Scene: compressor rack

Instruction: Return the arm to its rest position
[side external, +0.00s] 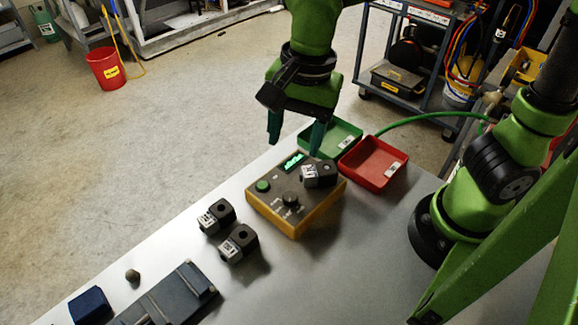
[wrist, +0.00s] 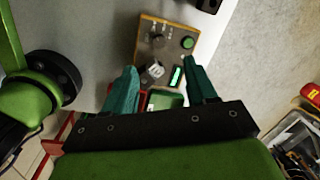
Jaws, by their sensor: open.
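My gripper (side external: 296,140) hangs above the far end of a yellow-edged control box, its two teal fingers apart with nothing between them. In the wrist view my gripper (wrist: 160,82) also shows open, the fingers pointing towards the box. The control box (side external: 268,199) has a lit green display, a green button and a black knob. A dark block with a pale label (side external: 319,174) sits on its top right part. The box also shows in the wrist view (wrist: 172,28), with the labelled block (wrist: 153,71) on it.
A green tray (side external: 340,133) and a red tray (side external: 373,163) stand behind the box. Two more labelled blocks (side external: 217,216) (side external: 239,243) lie in front of it. A dark fixture (side external: 170,300), a navy block (side external: 90,306) and a small round knob (side external: 133,276) are at the near left.

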